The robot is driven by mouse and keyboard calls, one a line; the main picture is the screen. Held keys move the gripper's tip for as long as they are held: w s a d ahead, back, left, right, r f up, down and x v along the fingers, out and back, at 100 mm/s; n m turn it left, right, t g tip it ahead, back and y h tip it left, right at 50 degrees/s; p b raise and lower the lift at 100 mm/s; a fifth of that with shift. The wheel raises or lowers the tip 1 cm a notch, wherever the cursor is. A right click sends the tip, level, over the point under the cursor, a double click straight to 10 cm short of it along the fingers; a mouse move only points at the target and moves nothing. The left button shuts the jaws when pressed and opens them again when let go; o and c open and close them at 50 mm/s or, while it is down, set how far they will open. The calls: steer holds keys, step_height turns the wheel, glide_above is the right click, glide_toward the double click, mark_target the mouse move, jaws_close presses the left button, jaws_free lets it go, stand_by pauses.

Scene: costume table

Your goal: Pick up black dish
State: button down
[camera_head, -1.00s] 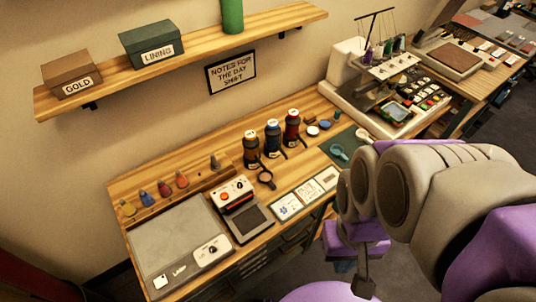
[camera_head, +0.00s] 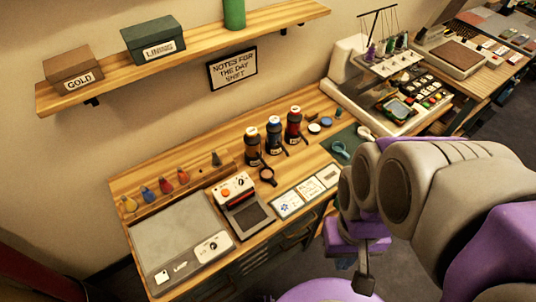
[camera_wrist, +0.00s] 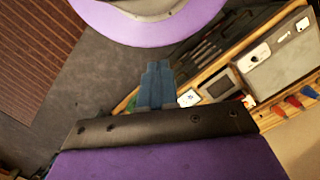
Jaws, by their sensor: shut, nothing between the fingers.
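My gripper (camera_wrist: 158,72) shows blue fingers shut together and empty in the wrist view. In the head view its fingertips (camera_head: 345,265) are partly hidden below the purple wrist. They are off the table's front edge, to the right of and apart from the black piece.
Three dark labelled bottles (camera_head: 274,137) stand behind the black piece. A teal handled piece (camera_head: 341,150) lies farther right. A shelf (camera_head: 200,52) hangs above.

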mark_target(272, 179)
steer(key=c, duration=1.8)
jaws_free()
